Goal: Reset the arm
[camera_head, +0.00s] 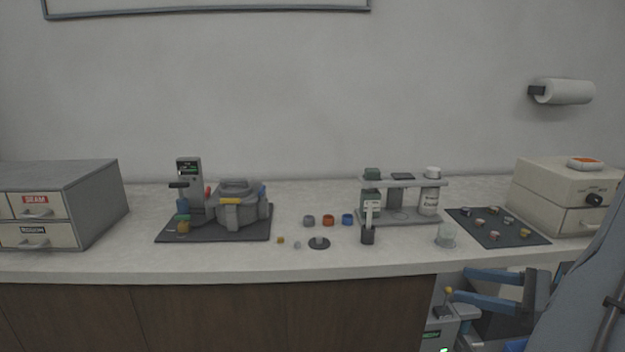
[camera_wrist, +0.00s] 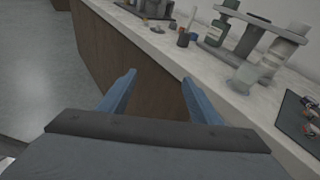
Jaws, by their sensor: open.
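My gripper (camera_head: 497,288) is at the lower right in the head view, in front of the counter's front edge and below its top. Its two blue fingers are spread apart with nothing between them. In the wrist view my gripper (camera_wrist: 160,98) is open and empty, with the brown cabinet front behind the fingers. The counter (camera_head: 330,262) stands beyond it, and the mounting press (camera_head: 238,205) sits on a dark mat at the left of the counter.
A small shelf (camera_head: 405,181) with bottles stands at the middle right, with a clear beaker (camera_head: 446,235) beside it. A dark mat (camera_head: 500,235) holds several small samples. A beige box (camera_head: 565,195) is at right and a drawer unit (camera_head: 95,200) at left. Open floor (camera_wrist: 40,90) shows left of the cabinet.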

